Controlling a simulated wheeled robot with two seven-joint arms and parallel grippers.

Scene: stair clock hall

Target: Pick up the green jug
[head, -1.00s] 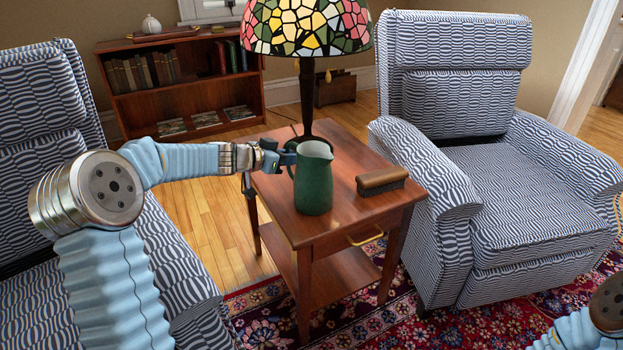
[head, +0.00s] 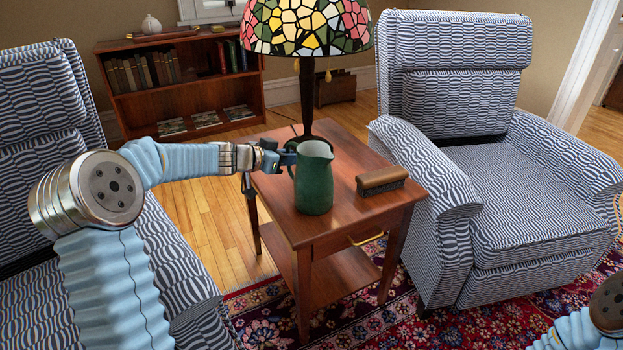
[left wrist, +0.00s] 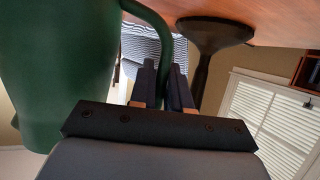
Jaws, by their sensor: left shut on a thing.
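The green jug (head: 314,181) stands upright on the small wooden side table (head: 345,215). In the left wrist view the jug's body (left wrist: 50,60) fills the left side, and its handle (left wrist: 160,32) runs down between my fingers. My left gripper (head: 289,158) reaches in from the left at the jug's handle side. In the left wrist view its two fingers (left wrist: 164,85) are shut on the handle. The jug's base appears to rest on the tabletop. My right gripper is out of view; only part of that arm shows at the lower right.
A stained-glass lamp (head: 306,30) stands on the table close behind the jug. A brush with a wooden back (head: 382,180) lies to the jug's right. Striped armchairs flank the table, one at the right (head: 455,150). A bookcase (head: 180,85) stands behind.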

